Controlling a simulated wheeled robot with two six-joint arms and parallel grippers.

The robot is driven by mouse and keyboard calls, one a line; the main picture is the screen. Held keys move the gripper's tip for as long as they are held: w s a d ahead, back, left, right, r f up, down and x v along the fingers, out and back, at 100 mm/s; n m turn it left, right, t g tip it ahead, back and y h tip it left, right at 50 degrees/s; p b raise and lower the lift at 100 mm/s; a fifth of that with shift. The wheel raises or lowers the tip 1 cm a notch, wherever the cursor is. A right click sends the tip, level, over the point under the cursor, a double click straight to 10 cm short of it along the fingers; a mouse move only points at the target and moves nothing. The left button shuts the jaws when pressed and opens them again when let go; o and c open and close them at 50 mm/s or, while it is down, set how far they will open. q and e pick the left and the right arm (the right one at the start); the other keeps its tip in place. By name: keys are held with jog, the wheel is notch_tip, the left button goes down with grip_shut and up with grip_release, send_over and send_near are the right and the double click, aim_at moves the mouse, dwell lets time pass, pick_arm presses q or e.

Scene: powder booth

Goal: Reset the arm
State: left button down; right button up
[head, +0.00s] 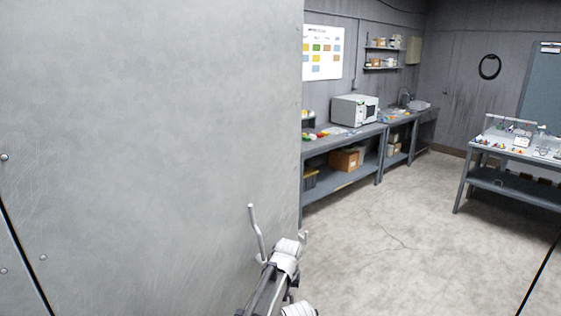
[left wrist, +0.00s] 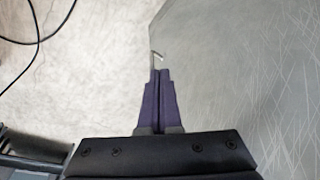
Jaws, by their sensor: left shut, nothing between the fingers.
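My left gripper (left wrist: 159,75) is shut and empty in the left wrist view, its two dark purple fingers pressed together. A small bent metal piece (left wrist: 158,56) shows just past the fingertips, near the edge of a large grey panel; I cannot tell whether the fingers touch it. In the head view, part of my arm with white and dark links is at the bottom centre, in front of the panel (head: 140,130). A thin bent metal rod (head: 256,230) stands up beside it. My right gripper is not in view.
The panel fills the left half of the head view. Right of it lies open concrete floor (head: 400,260). A long workbench (head: 345,140) with a white oven-like box (head: 354,110) stands at the back wall, and another table (head: 520,150) at the right. Black cables (left wrist: 35,25) lie on the floor.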

pick_arm(q)
jog(key=s+a+f+m+g+b, duration=0.1)
jog(key=s+a+f+b, duration=0.1)
jog(key=s, duration=1.1)
jog(key=s+a+f+m+g+y+b, duration=0.1)
jog(key=s+a, duration=0.4)
jog(key=s, duration=0.8)
notch_tip(320, 180, down, 3)
jog(key=shift+a+r+m+g+b, duration=0.1)
jog(key=shift+a+m+g+b, duration=0.2)
jog(key=shift+b, duration=0.35)
